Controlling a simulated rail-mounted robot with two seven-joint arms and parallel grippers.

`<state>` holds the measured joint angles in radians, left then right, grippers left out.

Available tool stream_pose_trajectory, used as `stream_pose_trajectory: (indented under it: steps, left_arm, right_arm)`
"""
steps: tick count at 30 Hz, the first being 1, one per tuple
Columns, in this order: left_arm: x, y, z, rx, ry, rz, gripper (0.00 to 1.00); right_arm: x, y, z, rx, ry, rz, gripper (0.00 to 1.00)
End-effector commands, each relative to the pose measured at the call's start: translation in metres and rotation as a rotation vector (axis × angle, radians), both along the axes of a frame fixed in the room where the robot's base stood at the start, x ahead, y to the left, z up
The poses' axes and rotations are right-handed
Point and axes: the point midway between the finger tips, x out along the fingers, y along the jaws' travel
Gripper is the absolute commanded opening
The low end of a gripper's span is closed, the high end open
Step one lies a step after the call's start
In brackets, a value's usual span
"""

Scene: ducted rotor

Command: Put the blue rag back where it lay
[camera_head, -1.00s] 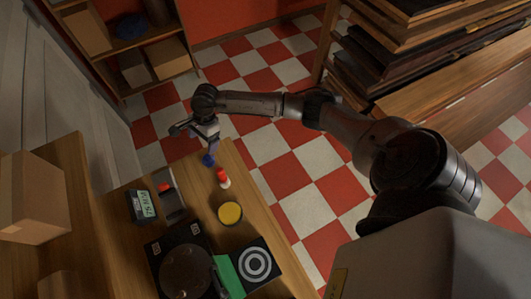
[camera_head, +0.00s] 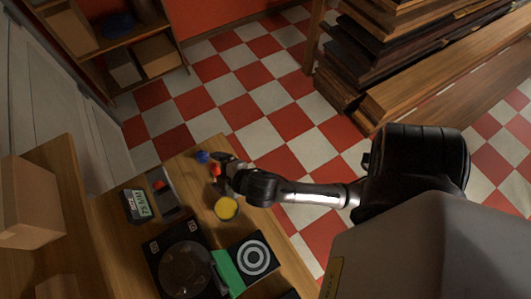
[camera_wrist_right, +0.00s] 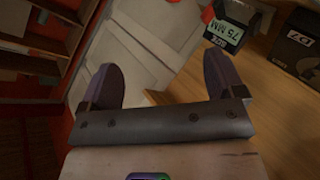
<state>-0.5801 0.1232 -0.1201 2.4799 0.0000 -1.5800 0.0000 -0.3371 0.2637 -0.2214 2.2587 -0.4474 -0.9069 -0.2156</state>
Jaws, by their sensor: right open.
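A small crumpled blue thing (camera_head: 202,156), which looks like the blue rag, lies at the far corner of the wooden table (camera_head: 180,150). My right gripper (camera_head: 222,163) is just right of it in the head view, apart from it, above a red-topped item (camera_head: 216,170) that it partly hides. In the right wrist view the two fingers (camera_wrist_right: 162,80) are spread with nothing between them; no blue rag shows there. My left gripper is not in view.
On the table are a yellow disc-topped item (camera_head: 227,208), a box labelled 75 MM (camera_head: 136,205), a grey tray (camera_head: 165,195), a dark round device (camera_head: 185,268), a green block (camera_head: 228,272) and a ring-target plate (camera_head: 254,258). A shelf (camera_head: 150,45) stands behind.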

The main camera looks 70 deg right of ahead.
Motion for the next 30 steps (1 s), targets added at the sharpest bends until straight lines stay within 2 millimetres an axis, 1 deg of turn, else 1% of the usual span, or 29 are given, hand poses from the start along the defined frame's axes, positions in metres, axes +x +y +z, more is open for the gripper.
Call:
stream_pose_trajectory:
  steps: [1,2,3,6,9,12,15,18,26,30]
  left_arm:
    - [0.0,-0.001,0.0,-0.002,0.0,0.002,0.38]
    - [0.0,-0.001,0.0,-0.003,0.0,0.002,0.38]
    - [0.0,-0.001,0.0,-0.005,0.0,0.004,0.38]
    - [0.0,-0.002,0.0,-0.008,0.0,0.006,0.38]
    - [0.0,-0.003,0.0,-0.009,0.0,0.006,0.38]
    - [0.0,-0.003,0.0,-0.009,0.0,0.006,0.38]
    - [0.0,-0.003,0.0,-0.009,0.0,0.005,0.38]
    - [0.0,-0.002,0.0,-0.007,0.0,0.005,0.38]
    - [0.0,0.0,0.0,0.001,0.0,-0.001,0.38]
    - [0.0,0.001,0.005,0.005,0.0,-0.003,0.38]
  right_arm:
    - [-0.024,0.001,-0.013,0.104,0.104,-0.066,0.88]
    - [-0.038,0.002,-0.02,0.164,0.168,-0.105,0.88]
    - [-0.056,0.003,-0.028,0.234,0.248,-0.152,0.88]
    - [-0.098,0.011,-0.042,0.375,0.426,-0.245,0.88]
    - [-0.131,0.019,-0.048,0.469,0.564,-0.308,0.88]
    - [-0.153,0.025,-0.05,0.527,0.656,-0.347,0.88]
    - [-0.165,0.029,-0.05,0.555,0.707,-0.366,0.88]
    - [-0.17,0.03,-0.05,0.565,0.728,-0.374,0.88]
    - [-0.17,0.03,-0.05,0.565,0.727,-0.373,0.88]
    - [-0.17,0.03,-0.045,0.564,0.727,-0.373,0.88]
